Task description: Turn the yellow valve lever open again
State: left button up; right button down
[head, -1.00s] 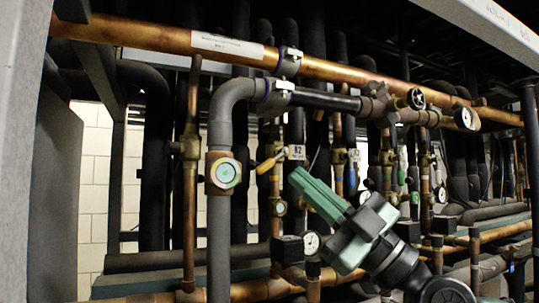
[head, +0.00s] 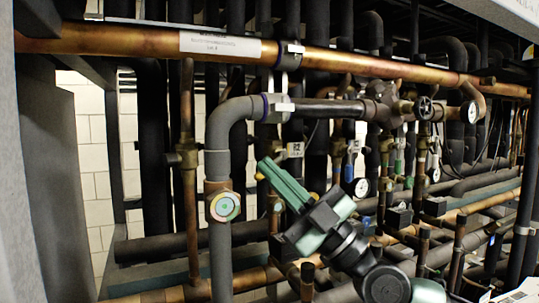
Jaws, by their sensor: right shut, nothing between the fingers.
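The yellow valve lever (head: 260,177) is mostly hidden behind my right gripper; only a small bit of yellow shows just left of the fingers. A white tag (head: 295,150) hangs on the pipe just above and right of it. My right gripper (head: 268,167) comes in from the lower right, with its green fingers pointing up and left. The fingers are together with nothing between them, and they overlap the lever in the picture. I cannot tell whether they touch it. My left gripper is not in view.
A thick copper pipe (head: 120,38) crosses above. A grey bent pipe (head: 218,150) with a round sight glass (head: 225,207) stands close left of the gripper. A black handwheel (head: 423,108) and pressure gauge (head: 469,112) sit to the right. Several pipes crowd behind.

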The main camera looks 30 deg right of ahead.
jog(key=w, duration=0.1)
jog(key=w+f+b, duration=0.1)
jog(key=w+d+b, duration=0.1)
jog(key=shift+w+f, duration=0.2)
jog(key=shift+w, duration=0.05)
dwell(0.4)
jog(key=shift+b, duration=0.3)
jog(key=shift+d+f+n+g+y+b, duration=0.1)
jog(key=shift+n+g+y+b, duration=0.4)
jog(key=shift+n+g+b, duration=0.1)
jog(key=shift+s+f+n+g+b, duration=0.1)
jog(key=shift+n+g+b, duration=0.3)
jog(key=shift+n+b, duration=0.1)
